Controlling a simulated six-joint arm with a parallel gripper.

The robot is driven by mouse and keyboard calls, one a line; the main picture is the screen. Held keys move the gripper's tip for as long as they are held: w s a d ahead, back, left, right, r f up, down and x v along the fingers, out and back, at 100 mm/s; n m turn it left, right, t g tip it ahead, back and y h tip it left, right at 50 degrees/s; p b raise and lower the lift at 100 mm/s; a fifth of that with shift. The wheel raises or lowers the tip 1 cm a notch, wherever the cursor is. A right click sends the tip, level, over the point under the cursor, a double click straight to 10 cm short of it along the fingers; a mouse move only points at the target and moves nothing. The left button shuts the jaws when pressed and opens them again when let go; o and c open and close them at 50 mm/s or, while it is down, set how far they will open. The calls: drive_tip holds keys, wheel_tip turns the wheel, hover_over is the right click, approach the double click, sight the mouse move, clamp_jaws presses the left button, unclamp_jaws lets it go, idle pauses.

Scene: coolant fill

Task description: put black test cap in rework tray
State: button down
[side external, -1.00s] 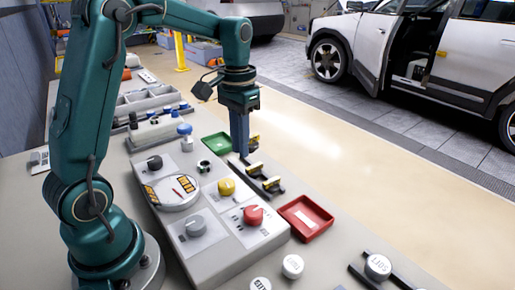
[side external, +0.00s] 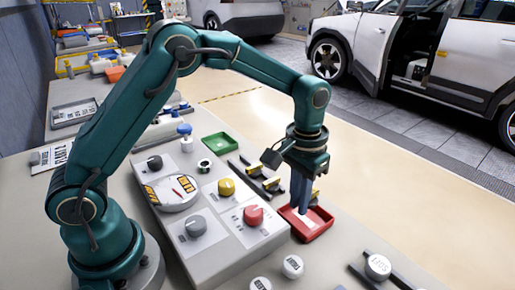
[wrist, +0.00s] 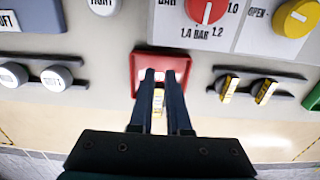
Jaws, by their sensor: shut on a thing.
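My gripper (side external: 303,208) points down over the red rework tray (side external: 318,236) and is shut on the black test cap (side external: 315,195), which shows a yellow part. In the wrist view the gripper (wrist: 160,75) reaches over the red tray (wrist: 137,72), and a yellowish part of the cap (wrist: 158,98) shows between the fingers. The fingers hide most of the cap. I cannot tell whether it touches the tray floor, which bears a white label.
Two similar black-and-yellow caps stay in the dark rack (side external: 262,180) left of the tray. The control panel with the red knob (side external: 253,215) lies close beside the tray. A green tray (side external: 220,143) is farther back. White round caps (side external: 292,266) stand in front.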

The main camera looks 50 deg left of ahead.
sight(296, 225)
drive_tip(key=shift+f, duration=1.85)
drive_tip(key=shift+f, duration=0.15)
drive_tip(key=c, duration=0.9)
unclamp_jaws()
wheel_tip(296, 225, up, 12)
drive_tip(key=s+a+r+t, duration=0.3)
drive_tip(key=s+r, duration=0.3)
drive_tip(key=s, duration=0.2)
drive_tip(key=s+f+t, duration=0.1)
drive_tip(key=s, duration=0.2)
drive_tip(key=s+a+f, duration=0.1)
drive_tip(key=s, duration=0.2)
drive_tip(key=s+a+f+t, duration=0.1)
drive_tip(key=s, duration=0.2)
drive_tip(key=shift+f+t, duration=0.15)
drive_tip(key=shift+t, duration=0.15)
